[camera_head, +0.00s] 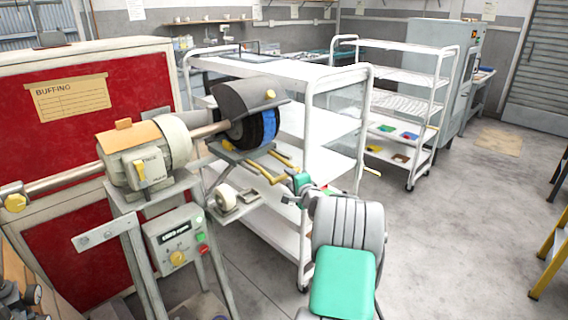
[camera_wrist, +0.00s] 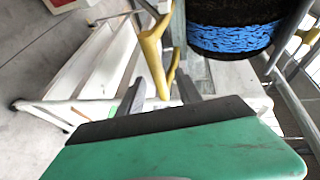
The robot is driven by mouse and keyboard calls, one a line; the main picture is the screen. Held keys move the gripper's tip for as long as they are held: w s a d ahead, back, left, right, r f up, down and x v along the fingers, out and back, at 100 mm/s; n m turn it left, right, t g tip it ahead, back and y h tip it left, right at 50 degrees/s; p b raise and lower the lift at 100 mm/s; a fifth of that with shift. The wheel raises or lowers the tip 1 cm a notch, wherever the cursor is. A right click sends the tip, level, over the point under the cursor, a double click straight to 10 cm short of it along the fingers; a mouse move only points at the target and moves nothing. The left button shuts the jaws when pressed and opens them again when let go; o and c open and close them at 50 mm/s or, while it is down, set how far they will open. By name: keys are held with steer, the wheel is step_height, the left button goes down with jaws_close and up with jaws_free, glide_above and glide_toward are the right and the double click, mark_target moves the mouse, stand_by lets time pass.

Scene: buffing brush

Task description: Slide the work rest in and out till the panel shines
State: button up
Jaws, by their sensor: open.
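The buffing brush (camera_head: 252,129) is a dark wheel with a blue band under a grey hood. In the wrist view the brush (camera_wrist: 238,38) fills the upper right. Below it, the work rest (camera_head: 262,170) has yellow rails and a grey plate. A yellow bent bar (camera_wrist: 153,62) of the rest shows in the wrist view, its lower end between my fingers in the picture. My gripper (camera_head: 297,190) is open at the near end of the rest; its fingertips (camera_wrist: 158,92) show no clear contact with the bar. I cannot make out the panel's surface or shine.
The buffing motor (camera_head: 145,160) and its control box (camera_head: 178,240) stand at left, before a red board (camera_head: 110,85). A white shelf cart (camera_head: 335,78) stands close behind the rest; another cart (camera_head: 415,75) is further back. Open floor lies at right.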

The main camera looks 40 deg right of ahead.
steer(key=x, duration=0.7)
steer(key=shift+w+f+p, duration=0.25)
steer(key=shift+p, duration=0.15)
jaws_close()
stand_by(0.9)
